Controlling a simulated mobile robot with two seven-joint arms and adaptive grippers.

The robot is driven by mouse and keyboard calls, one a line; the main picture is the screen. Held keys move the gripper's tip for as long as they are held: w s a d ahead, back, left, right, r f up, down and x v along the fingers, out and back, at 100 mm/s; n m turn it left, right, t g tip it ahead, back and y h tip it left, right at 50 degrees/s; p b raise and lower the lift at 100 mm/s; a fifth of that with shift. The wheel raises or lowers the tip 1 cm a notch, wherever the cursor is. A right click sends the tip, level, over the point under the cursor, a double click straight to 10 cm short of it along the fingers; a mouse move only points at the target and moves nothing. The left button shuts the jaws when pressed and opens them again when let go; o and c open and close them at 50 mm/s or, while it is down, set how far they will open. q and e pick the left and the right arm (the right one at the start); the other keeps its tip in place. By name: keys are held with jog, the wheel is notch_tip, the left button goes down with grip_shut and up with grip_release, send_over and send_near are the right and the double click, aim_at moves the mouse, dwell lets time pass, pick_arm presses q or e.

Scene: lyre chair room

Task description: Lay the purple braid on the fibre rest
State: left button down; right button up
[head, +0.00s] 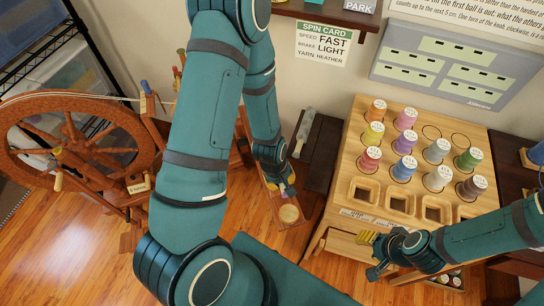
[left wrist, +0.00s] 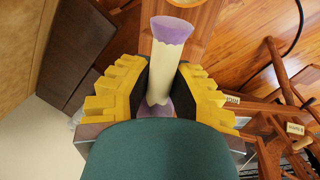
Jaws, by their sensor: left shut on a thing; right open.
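In the left wrist view, the purple braid (left wrist: 172,30) has a flared purple end and a cream wrap around its middle. My left gripper (left wrist: 160,88) is shut on it, with yellow fingers on both sides of the wrap. In the head view my left gripper (head: 284,186) points down over a small wooden ledge, left of the dark bench; the braid is mostly hidden there. My right gripper (head: 370,255) is open and empty beside the wooden stand's front. I cannot tell for certain which surface is the fibre rest.
A dark bench (head: 321,153) bears a grey elongated piece (head: 304,128). The wooden stand (head: 350,170) holds several coloured spools and open bins. A spinning wheel (head: 75,150) stands at left. A small wooden ledge (head: 296,222) carries a pale round disc (head: 289,213).

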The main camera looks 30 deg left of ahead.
pick_arm(q)
jog(key=shift+f, duration=0.9)
jog(key=shift+f, duration=0.1)
jog(key=shift+f, duration=0.35)
jog(key=c, duration=0.9)
grip_release()
jog(key=shift+o, duration=0.2)
jog(key=shift+r, duration=0.1)
